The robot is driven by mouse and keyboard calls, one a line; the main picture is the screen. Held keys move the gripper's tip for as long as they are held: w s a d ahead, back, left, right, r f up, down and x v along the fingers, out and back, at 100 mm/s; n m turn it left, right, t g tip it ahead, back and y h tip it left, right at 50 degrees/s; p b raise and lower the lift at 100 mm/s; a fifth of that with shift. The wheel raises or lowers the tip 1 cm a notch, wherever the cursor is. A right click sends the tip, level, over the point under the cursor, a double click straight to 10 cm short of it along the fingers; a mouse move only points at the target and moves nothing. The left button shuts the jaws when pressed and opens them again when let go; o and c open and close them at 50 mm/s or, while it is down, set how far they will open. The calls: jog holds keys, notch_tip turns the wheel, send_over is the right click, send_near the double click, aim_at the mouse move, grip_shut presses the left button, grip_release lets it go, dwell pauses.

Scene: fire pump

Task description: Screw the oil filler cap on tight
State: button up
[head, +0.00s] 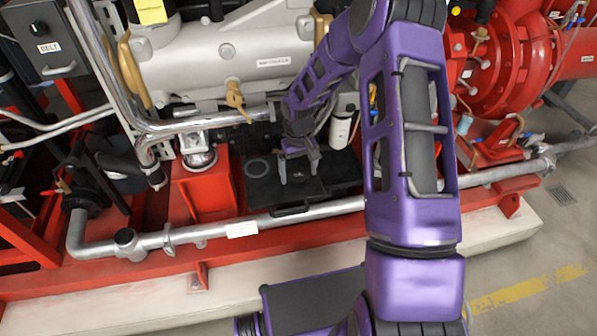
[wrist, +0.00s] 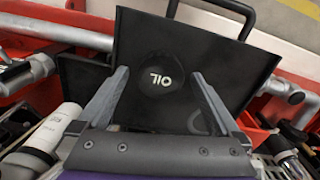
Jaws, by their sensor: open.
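The black round oil filler cap (wrist: 166,84), marked OIL in white, lies on a flat black tray (wrist: 225,50) in the wrist view. Its lettering is upside down there. In the head view the tray (head: 335,188) sits low in front of the engine; the cap does not stand out against it. My gripper (head: 299,178) points down over the tray, open and empty. In the wrist view its fingertips (wrist: 160,73) lie either side of the cap, with visible gaps. Whether they are down at cap height I cannot tell. I cannot make out the filler opening.
A white canister (head: 342,125) stands close on the right. A red post (head: 203,187) stands left of the tray, and a silver pipe (head: 340,207) runs along its front. The engine (head: 235,55) is behind.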

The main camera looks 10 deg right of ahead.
aim_at(296, 174)
notch_tip(296, 174, up, 17)
jog(key=p, duration=0.2)
jog(key=shift+w+a, duration=0.15)
jog(key=shift+a, duration=0.2)
